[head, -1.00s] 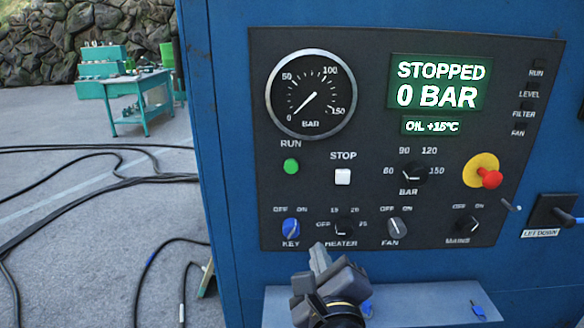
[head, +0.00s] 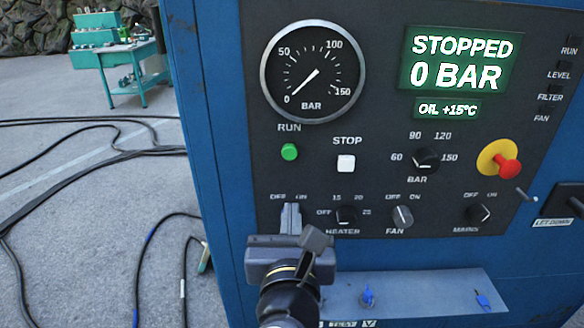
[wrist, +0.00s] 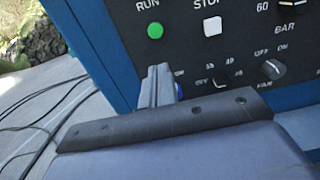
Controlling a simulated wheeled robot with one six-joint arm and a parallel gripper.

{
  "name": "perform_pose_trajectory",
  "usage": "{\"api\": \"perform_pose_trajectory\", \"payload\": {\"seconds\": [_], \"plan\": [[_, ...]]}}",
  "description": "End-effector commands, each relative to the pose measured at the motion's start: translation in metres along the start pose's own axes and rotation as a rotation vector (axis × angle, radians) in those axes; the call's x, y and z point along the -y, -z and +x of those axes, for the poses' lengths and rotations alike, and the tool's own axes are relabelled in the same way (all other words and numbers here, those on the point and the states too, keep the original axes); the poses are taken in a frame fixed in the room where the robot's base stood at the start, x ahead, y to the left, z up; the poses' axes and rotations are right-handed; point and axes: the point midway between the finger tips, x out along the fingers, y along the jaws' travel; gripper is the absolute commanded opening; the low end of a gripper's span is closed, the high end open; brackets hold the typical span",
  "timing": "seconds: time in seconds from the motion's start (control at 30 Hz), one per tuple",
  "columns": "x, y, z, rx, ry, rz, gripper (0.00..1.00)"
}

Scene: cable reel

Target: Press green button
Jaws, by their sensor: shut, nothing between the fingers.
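The green button (head: 289,152) sits under the RUN label on the dark control panel, left of the white STOP button (head: 346,163). It also shows in the wrist view (wrist: 155,30), above my fingertips. My gripper (head: 291,210) is shut and empty, its fingers pointing up at the panel below the green button and covering the blue key switch. In the wrist view my fingertips (wrist: 160,72) sit below the green button, apart from it in the picture. The display (head: 460,62) reads STOPPED, 0 BAR, OIL +15°C.
A red emergency knob (head: 507,169) on a yellow disc stands out at the right. Heater (head: 346,215), fan (head: 402,216) and mains (head: 478,215) switches line the lower panel. A ledge (head: 420,290) with blue keys juts out below. Black cables (head: 100,165) lie on the floor at left.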

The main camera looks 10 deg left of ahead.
Motion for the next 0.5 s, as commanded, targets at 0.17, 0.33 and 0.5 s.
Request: {"api": "perform_pose_trajectory", "payload": {"seconds": [0.17, 0.33, 0.5], "plan": [[0.001, -0.001, 0.016, 0.0, 0.004, -0.003, 0.0], [0.001, -0.001, 0.043, -0.001, 0.006, -0.004, 0.0], [0.002, -0.001, 0.075, -0.003, 0.006, -0.004, 0.0]]}}
